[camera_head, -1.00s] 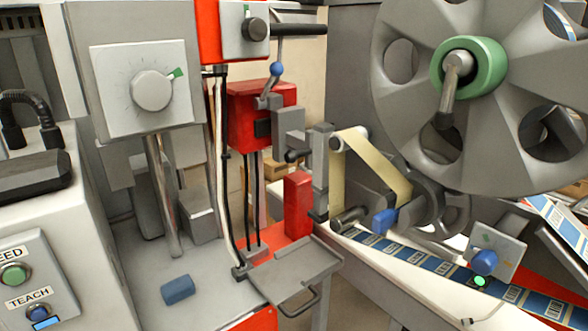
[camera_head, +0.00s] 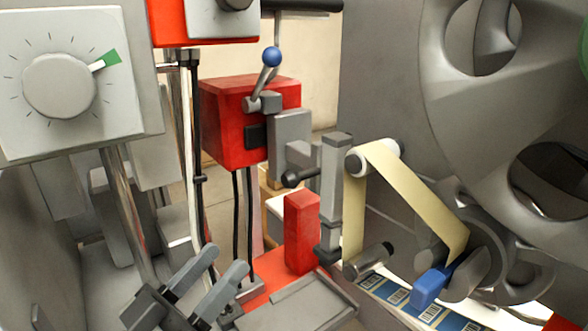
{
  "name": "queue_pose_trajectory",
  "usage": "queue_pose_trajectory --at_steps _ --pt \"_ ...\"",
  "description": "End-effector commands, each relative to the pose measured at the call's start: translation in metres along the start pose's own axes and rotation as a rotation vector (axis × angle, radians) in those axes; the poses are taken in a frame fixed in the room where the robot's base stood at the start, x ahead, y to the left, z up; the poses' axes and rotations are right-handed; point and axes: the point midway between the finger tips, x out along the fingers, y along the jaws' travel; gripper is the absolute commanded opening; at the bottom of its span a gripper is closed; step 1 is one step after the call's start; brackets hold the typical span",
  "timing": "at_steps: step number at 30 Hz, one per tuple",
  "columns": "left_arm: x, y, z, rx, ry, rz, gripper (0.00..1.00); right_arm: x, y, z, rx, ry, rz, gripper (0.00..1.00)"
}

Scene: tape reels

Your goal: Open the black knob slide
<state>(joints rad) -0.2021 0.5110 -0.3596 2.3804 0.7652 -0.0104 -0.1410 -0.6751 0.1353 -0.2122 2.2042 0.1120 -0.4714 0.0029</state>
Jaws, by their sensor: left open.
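A black knob (camera_head: 293,179) sticks out to the left from the grey bracket and upright grey slide bar (camera_head: 335,190), right of the red box (camera_head: 235,125). My left gripper (camera_head: 225,260) is at the bottom, left of centre. Its two grey fingers are apart with nothing between them, pointing up and to the right. The gripper appears below and left of the black knob, not touching it. My right gripper does not show.
A blue-ball lever (camera_head: 271,57) stands on the red box. A red block (camera_head: 301,232) stands under the knob, behind a grey tray (camera_head: 300,305). A chrome post (camera_head: 125,215) is at left. Tape rollers (camera_head: 372,158) and a large reel (camera_head: 500,130) fill the right.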

Motion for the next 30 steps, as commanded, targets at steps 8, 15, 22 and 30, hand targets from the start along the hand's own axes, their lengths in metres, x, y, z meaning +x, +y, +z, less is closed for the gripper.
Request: queue_pose_trajectory --at_steps 8,15,22,30 --pt "0.044 0.003 -0.01 -0.01 0.021 0.01 0.45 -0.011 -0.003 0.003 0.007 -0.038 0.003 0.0" --pt "0.097 0.003 -0.009 -0.01 0.016 0.009 0.45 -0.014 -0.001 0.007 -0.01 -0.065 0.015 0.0" --pt "0.139 0.004 -0.008 -0.009 0.014 0.01 0.45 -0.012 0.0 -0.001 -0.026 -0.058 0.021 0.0" --pt "0.158 0.004 -0.006 -0.008 0.011 0.01 0.45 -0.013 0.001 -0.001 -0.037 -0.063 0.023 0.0"
